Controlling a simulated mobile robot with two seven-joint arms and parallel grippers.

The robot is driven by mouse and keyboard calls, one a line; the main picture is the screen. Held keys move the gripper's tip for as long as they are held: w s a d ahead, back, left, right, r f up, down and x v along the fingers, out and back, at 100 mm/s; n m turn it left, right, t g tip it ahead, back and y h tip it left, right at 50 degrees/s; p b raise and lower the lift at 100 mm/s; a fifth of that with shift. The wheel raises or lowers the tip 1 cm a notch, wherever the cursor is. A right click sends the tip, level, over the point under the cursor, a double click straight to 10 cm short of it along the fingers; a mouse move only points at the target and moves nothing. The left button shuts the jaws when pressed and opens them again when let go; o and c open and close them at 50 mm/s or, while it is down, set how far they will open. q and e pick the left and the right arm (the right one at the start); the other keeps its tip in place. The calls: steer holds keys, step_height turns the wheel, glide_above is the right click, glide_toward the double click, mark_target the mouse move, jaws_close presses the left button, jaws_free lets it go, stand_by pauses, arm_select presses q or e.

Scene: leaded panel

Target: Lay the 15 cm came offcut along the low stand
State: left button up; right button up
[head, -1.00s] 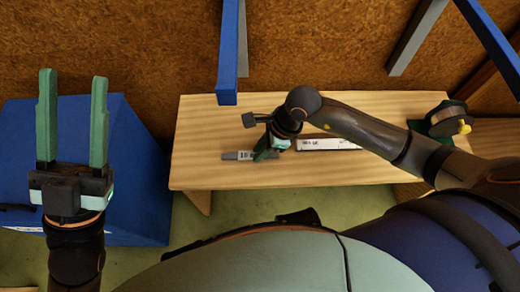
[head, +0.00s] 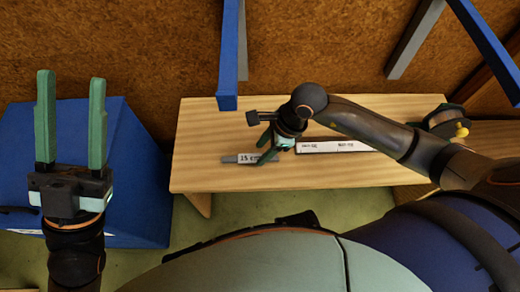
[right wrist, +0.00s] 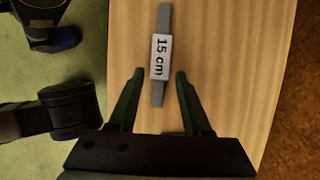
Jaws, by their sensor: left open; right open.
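The came offcut is a thin grey strip with a white "15 cm" tag (head: 248,158), lying flat on the wooden bench. In the right wrist view the offcut (right wrist: 164,20) runs lengthwise up the picture. My right gripper (right wrist: 159,72) is open and empty, its fingers on either side of the tagged part; its height above the bench is unclear. In the head view the right gripper (head: 264,147) partly covers the offcut's right end. A long white labelled strip (head: 325,147) lies to its right; I cannot tell whether this is the low stand. My left gripper (head: 71,120) is open and empty.
The wooden bench (head: 215,180) has clear room at its left and front. A blue box (head: 135,180) stands left of the bench. Blue and grey posts (head: 227,60) rise behind.

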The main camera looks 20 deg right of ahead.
steer(key=p+v, duration=0.3)
steer(key=v, duration=0.7)
steer(key=s+a+r+m+g+y, duration=0.45)
steer(key=s+a+r+y, duration=0.8)
steer(key=a+r, duration=0.35)
steer(key=w+d+r+m+t+y, duration=0.2)
steer(key=d+r+m+t+y, duration=0.2)
steer(key=r+m+t+y, duration=0.65)
steer(key=w+d+r+m+t+h, duration=0.2)
steer(key=d+m+t+h, duration=0.2)
steer(key=m, duration=0.8)
steer(key=w+d+r+m+t+h, duration=0.2)
steer(key=d+m+t+h, duration=0.3)
steer(key=m+t+h, duration=0.3)
steer(key=w+m+t, duration=0.1)
steer(key=m+t, duration=0.2)
steer(key=shift+w+r+m, duration=0.2)
steer(key=shift+w+m, duration=0.1)
steer(key=shift+m, duration=0.1)
steer(key=shift+d, duration=0.15)
